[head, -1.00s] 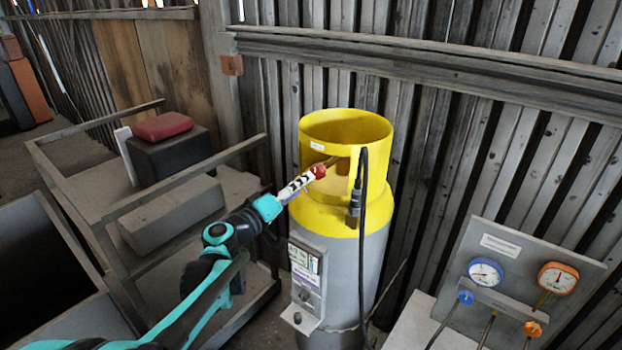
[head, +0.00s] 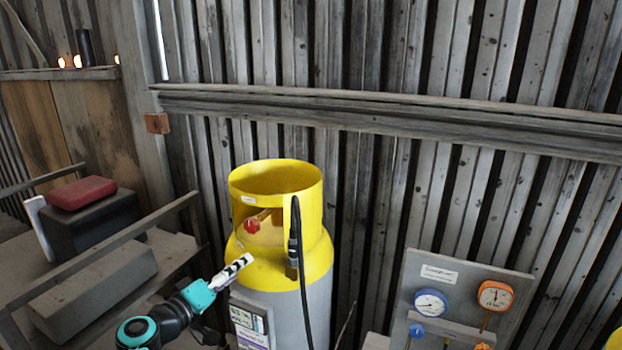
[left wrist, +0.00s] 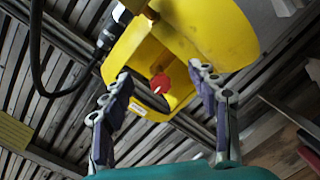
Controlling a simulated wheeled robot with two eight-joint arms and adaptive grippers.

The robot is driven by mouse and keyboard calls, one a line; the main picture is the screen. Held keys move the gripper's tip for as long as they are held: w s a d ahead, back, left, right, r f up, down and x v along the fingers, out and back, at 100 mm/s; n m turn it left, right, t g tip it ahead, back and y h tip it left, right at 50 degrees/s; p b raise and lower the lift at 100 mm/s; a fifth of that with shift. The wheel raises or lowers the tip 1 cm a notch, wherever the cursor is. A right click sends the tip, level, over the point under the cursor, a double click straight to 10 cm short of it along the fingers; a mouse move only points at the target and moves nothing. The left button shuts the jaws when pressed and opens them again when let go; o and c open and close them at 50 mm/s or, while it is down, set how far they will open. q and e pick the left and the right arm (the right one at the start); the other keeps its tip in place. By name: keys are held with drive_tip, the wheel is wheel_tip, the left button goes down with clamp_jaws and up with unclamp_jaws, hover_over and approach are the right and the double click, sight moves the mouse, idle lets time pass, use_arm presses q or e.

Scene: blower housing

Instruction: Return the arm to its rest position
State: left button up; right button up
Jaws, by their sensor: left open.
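My left gripper (head: 240,264) is in front of the yellow-topped grey cylinder (head: 318,262), at its left side. In the left wrist view its two fingers (left wrist: 166,82) are spread apart with nothing between them. A red valve knob (head: 251,225) sits inside the cylinder's yellow collar (head: 308,185), and it also shows beyond the fingertips in the left wrist view (left wrist: 161,83). The gripper is apart from the knob. My right gripper is not in view.
A dark cable (head: 302,270) hangs down the cylinder's front. A gauge panel (head: 455,272) stands at right. A cart with a rail (head: 110,248) and a black box with a red top (head: 82,193) are at left. A slatted wall is behind.

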use_arm(q)
drive_tip(key=s+d+f+m+g+b, duration=0.1)
drive_tip(key=s+d+f+g+b, duration=0.15)
drive_tip(key=f, duration=0.35)
drive_tip(key=s+d+f+m+g+b, duration=0.1)
drive_tip(key=s+d+f+m+b, duration=0.1)
drive_tip(key=s+d+f, duration=0.25)
drive_tip(key=s+a+f+m+g+y+b, duration=0.1)
drive_tip(key=s+f+g+y+b, duration=0.1)
drive_tip(key=s+f, duration=0.5)
drive_tip(key=s+a+f+m+g+y+b, duration=0.1)
drive_tip(key=s+f+y+b, duration=0.3)
drive_tip(key=f, duration=0.9)
drive_tip(key=s+m+g+b, duration=0.1)
drive_tip(key=s+b, duration=0.2)
drive_tip(key=s, duration=0.1)
drive_tip(key=shift+s+a, duration=0.15)
drive_tip(key=shift+a, duration=0.2)
drive_tip(key=shift+f+g, duration=0.1)
drive_tip(key=shift+g, duration=0.15)
